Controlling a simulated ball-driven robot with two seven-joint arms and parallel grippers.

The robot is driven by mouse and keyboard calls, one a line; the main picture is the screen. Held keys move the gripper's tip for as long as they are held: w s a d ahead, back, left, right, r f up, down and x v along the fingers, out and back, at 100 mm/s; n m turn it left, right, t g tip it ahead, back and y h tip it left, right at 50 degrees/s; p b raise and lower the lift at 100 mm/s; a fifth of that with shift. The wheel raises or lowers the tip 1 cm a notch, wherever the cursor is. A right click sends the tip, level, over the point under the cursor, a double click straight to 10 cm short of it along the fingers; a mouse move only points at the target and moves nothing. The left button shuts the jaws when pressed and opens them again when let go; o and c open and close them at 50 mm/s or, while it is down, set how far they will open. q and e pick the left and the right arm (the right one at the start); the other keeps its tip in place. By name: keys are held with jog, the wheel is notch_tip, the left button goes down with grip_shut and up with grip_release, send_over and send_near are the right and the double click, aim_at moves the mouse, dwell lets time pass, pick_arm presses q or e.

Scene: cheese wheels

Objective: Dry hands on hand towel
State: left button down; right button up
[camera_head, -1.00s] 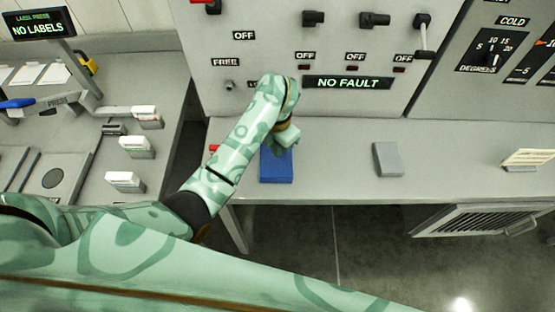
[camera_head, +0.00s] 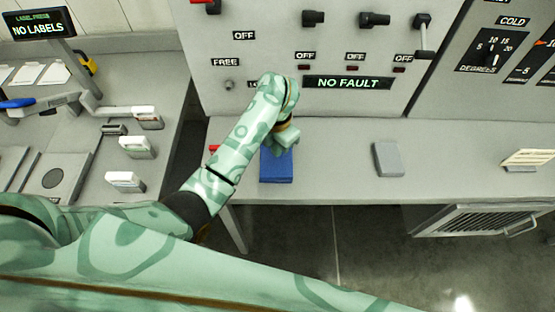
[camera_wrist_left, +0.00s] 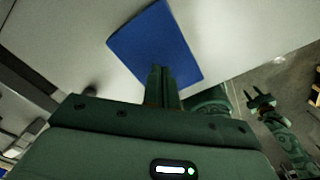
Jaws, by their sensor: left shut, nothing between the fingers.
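A blue rectangular towel (camera_head: 276,167) lies flat on the grey counter, near its front edge. It also fills the upper middle of the left wrist view (camera_wrist_left: 150,42). My left gripper (camera_head: 284,147) is over the back part of the towel. In the wrist view its fingers (camera_wrist_left: 162,72) are together with nothing between them, and their tips overlap the towel. Whether they touch it I cannot tell. My right gripper (camera_wrist_left: 262,98) shows at the right of the wrist view, away from the towel, with its fingers apart and empty.
A grey block (camera_head: 388,159) lies on the counter (camera_head: 335,155) to the right, with clear space between. A control panel (camera_head: 300,70) with switches stands behind. A label press bench (camera_head: 95,185) is at the left, and a vented unit (camera_head: 490,215) is below right.

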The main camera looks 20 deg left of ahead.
pick_arm(q)
jog(key=shift+f+b, duration=0.7)
jog(key=shift+f, duration=0.3)
jog(key=shift+a, duration=0.15)
jog(key=shift+w+a, duration=0.4)
jog(key=shift+a, duration=0.2)
jog(key=shift+s+d+p, duration=0.4)
jog(key=shift+d, duration=0.35)
jog(key=shift+w+a, duration=0.1)
jog(key=shift+a, duration=0.1)
